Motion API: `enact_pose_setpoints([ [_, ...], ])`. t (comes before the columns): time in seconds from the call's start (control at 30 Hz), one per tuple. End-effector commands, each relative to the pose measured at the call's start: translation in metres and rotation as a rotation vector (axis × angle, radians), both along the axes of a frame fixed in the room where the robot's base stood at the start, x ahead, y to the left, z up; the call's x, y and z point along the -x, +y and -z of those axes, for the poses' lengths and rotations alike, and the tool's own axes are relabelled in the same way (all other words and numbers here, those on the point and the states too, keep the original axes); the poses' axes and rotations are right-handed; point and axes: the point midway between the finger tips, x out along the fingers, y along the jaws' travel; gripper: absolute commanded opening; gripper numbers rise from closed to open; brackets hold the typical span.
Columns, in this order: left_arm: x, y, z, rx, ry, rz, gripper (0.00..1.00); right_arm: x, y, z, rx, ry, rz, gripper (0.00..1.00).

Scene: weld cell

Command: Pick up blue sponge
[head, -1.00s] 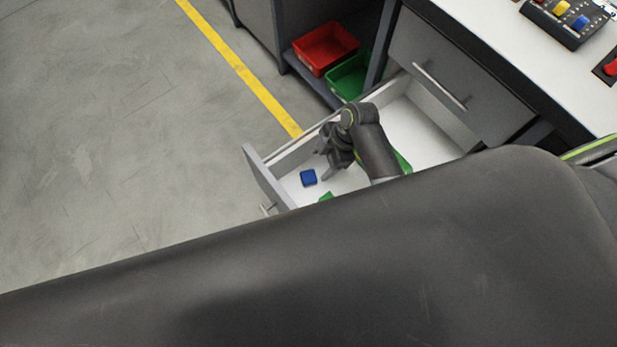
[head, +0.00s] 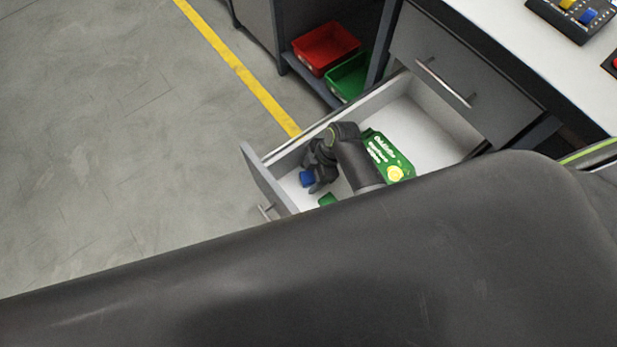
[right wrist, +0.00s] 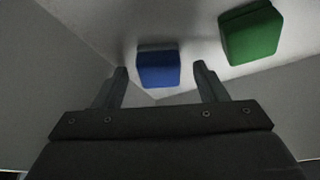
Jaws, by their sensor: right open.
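The blue sponge (head: 306,179) lies in the open drawer (head: 283,207) near its front panel, partly hidden by my right gripper in the head view. My right gripper (head: 315,184) is inside the drawer, open and empty, right beside the sponge. In the right wrist view the blue sponge (right wrist: 158,68) shows ahead of and between the two spread fingers (right wrist: 160,80), and no finger is seen gripping it. My left gripper is not in view.
A green block (right wrist: 251,32) lies to the right of the sponge; it also shows in the head view (head: 327,199). A green and white package (head: 388,155) lies deeper in the drawer. Drawer walls are close around the gripper. Red (head: 326,47) and green (head: 349,76) bins stand on a shelf behind.

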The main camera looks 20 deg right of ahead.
Motion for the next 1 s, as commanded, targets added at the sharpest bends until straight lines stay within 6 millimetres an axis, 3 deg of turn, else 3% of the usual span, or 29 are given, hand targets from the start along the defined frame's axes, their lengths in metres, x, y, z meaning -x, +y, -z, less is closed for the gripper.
enact_pose_setpoints([
  [0.2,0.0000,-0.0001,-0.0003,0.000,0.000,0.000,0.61,-0.0002,0.0001,-0.0004,0.000,0.000,0.000,0.63],
  [0.6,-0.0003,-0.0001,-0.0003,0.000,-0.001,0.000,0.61,-0.0003,-0.0002,-0.0004,0.000,-0.001,0.000,0.14],
  [1.0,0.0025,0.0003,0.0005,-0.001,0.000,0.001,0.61,-0.0005,-0.0001,-0.0079,0.000,-0.002,0.001,0.14],
])
